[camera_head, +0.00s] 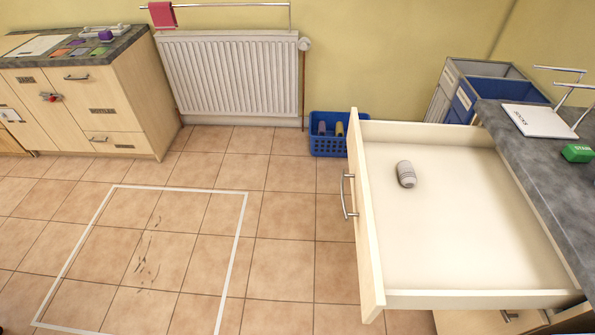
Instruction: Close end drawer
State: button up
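A pale wooden drawer (452,297) stands pulled far out on the right, under a dark grey counter. Its front panel (364,215) faces left and carries a metal bar handle (348,196). A small light grey, ribbed cup-like object (406,174) lies inside the drawer near the front panel. The rest of the drawer floor is bare. My gripper is not in view.
A blue basket (328,147) with bottles stands on the floor behind the drawer. Bins (478,90) stand at the back right. The dark counter (500,115) holds a white board and a green block (577,153). Tiled floor left of the drawer is clear, with a white outline and dark marks.

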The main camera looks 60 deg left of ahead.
aim_at(467, 236)
jog(key=u, duration=1.15)
jog(key=i+j, duration=0.2)
jog(key=j, duration=0.2)
jog(key=i+j, duration=0.2)
jog(key=j, duration=0.2)
jog(key=i+j+u, duration=0.1)
jog(key=j, duration=0.35)
jog(key=i, duration=0.1)
